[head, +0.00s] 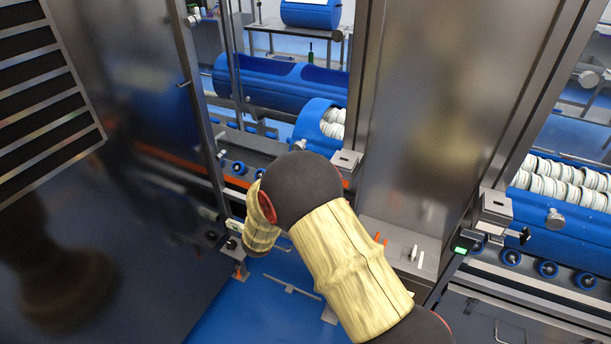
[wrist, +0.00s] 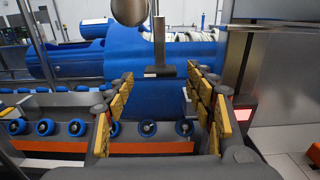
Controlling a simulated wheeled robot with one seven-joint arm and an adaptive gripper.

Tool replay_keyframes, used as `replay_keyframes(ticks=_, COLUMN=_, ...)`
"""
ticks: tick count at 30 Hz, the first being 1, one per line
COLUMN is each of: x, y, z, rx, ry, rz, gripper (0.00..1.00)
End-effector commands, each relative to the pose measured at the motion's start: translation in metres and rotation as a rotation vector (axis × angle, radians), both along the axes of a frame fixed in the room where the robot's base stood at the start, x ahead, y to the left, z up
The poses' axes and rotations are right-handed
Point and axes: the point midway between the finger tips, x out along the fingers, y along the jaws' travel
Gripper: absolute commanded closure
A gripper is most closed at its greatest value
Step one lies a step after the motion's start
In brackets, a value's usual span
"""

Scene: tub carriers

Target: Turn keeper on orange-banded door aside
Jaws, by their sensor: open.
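The orange band (head: 236,181) runs low across the opening beside my arm; it also shows in the wrist view (wrist: 150,148) under a row of blue rollers. In the wrist view a grey upright piece with a dark block at its foot (wrist: 160,71) stands just beyond the fingertips; it looks like the keeper, but I cannot be sure. My gripper (wrist: 160,88) is open, its yellow-padded fingers either side of that block's line, with nothing clearly held. In the head view a grey block (head: 346,159) sits on the post beside my arm, which hides the gripper's fingers.
A large shiny panel (head: 120,140) with slots fills the left. A steel post (head: 420,110) stands right of my arm. Blue tubs (head: 265,82) lie behind. A second grey latch block (head: 495,207) and green lamp (head: 462,249) are right. A red lamp (wrist: 243,114) glows in the wrist view.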

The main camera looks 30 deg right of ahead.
Motion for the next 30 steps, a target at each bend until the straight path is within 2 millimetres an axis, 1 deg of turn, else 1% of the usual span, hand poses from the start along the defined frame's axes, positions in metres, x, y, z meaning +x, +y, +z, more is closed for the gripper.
replay_keyframes(ticks=1, x=-0.005, y=0.008, z=0.0, rx=0.0, ry=0.001, rz=0.003, gripper=0.46)
replay_keyframes(ticks=3, x=-0.011, y=0.016, z=0.0, rx=-0.001, ry=0.002, rz=0.003, gripper=0.46)
replay_keyframes(ticks=6, x=-0.019, y=0.026, z=-0.001, rx=0.0, ry=0.001, rz=0.003, gripper=0.46)
replay_keyframes(ticks=10, x=-0.026, y=0.035, z=-0.001, rx=-0.001, ry=0.002, rz=0.002, gripper=0.46)
replay_keyframes(ticks=15, x=-0.03, y=0.038, z=-0.001, rx=-0.001, ry=0.002, rz=0.001, gripper=0.46)
replay_keyframes(ticks=30, x=-0.029, y=0.039, z=-0.003, rx=0.019, ry=-0.012, rz=0.003, gripper=0.46)
